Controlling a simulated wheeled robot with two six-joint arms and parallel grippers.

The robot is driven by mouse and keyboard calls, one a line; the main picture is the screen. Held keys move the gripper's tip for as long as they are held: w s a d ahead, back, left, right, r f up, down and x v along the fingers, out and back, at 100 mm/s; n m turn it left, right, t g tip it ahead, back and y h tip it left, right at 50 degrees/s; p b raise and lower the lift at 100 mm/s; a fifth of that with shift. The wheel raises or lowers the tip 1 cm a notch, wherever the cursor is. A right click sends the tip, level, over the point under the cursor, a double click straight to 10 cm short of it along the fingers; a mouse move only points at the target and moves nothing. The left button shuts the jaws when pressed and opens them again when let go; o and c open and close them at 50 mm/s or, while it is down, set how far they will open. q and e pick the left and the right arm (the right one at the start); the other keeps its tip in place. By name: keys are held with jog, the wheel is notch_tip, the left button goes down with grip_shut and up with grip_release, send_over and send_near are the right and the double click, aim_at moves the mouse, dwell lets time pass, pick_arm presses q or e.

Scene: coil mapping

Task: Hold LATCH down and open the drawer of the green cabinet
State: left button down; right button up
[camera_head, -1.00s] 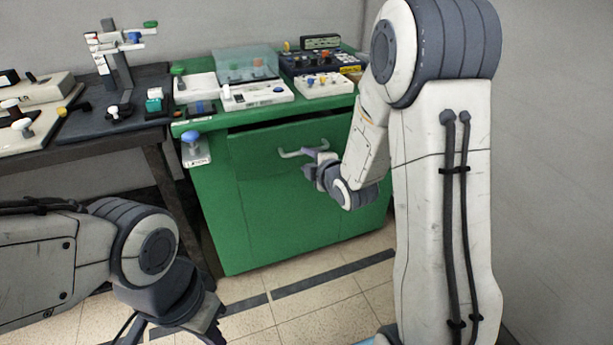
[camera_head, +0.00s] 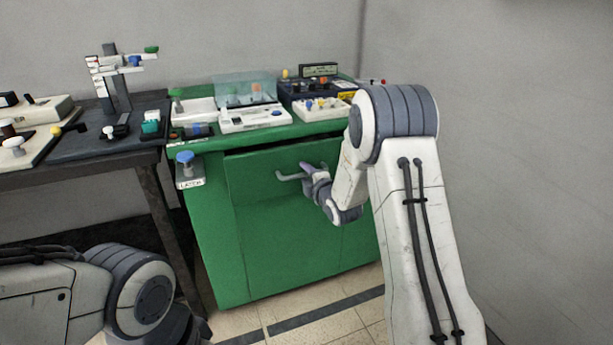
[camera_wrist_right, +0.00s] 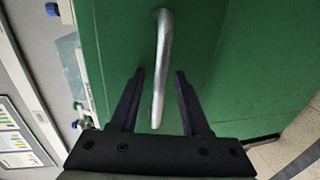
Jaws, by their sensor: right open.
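The green cabinet (camera_head: 215,235) stands against the wall, with its drawer front (camera_head: 265,160) under the top and a dark gap along the drawer's upper edge. The drawer has a grey bar handle (camera_head: 284,177). My right gripper (camera_head: 305,170) is at the handle's right part. In the right wrist view, the handle (camera_wrist_right: 160,60) runs between the two open fingers (camera_wrist_right: 158,75), with space on both sides. The LATCH (camera_head: 187,168), a blue knob on a labelled grey bracket, sticks out at the cabinet's front left corner; nothing presses on it. My left gripper is below the frame.
Control boxes (camera_head: 255,117) and a clear cover (camera_head: 243,92) stand on the cabinet top. A dark table (camera_head: 90,148) with a small stand (camera_head: 118,85) and switch panels adjoins at left. Tiled floor (camera_head: 315,329) is free in front; a bare wall is at right.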

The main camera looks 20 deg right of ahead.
jog(key=shift+w, duration=0.15)
grip_shut()
dwell(1.4)
